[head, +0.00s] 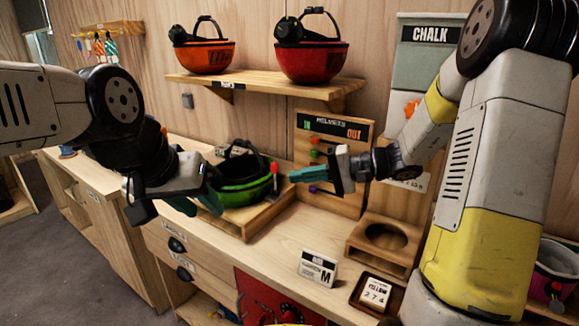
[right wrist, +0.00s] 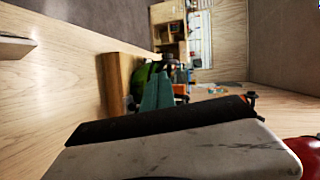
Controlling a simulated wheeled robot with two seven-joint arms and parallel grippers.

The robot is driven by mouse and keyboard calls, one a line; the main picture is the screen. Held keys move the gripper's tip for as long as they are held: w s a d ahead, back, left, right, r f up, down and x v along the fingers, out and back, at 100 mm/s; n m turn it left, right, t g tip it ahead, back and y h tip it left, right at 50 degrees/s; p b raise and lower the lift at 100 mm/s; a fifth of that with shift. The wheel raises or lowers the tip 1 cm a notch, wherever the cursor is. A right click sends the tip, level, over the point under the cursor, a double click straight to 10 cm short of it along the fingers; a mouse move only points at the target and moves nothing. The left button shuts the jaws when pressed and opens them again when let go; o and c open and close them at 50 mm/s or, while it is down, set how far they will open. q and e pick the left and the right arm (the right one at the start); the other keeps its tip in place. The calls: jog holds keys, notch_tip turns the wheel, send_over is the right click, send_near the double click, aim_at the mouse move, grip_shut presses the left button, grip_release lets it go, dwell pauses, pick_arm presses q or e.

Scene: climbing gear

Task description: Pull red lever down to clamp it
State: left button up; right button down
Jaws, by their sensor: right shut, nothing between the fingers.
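The red lever (head: 274,167) stands upright at the right side of a green helmet (head: 243,184), which sits on a wooden stand (head: 250,222) on the counter. My right gripper (head: 292,175) is shut and empty, its teal fingers pointing left with the tips just right of the lever; I cannot tell whether they touch. In the right wrist view the shut fingers (right wrist: 158,92) point towards the green helmet (right wrist: 142,76); the lever is not clear there. My left gripper (head: 197,204) is at the left front of the helmet, its teal fingers apart.
A wooden board with coloured pegs (head: 333,152) stands behind my right gripper. A wooden holder with a round hole (head: 384,240), a size card (head: 318,267) and a number tray (head: 376,295) are to the right. Orange (head: 204,55) and red (head: 311,62) helmets sit on the shelf above.

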aim_at(275, 178)
jog(key=w+d+f+m+t+y, duration=0.1)
jog(key=w+d+f+m+t, duration=0.2)
jog(key=w, duration=0.6)
jog(key=d+t, duration=0.2)
jog(key=shift+d+f+t, duration=0.3)
jog(key=shift+d+f, duration=0.1)
jog(key=x, duration=1)
jog(key=shift+a, duration=0.1)
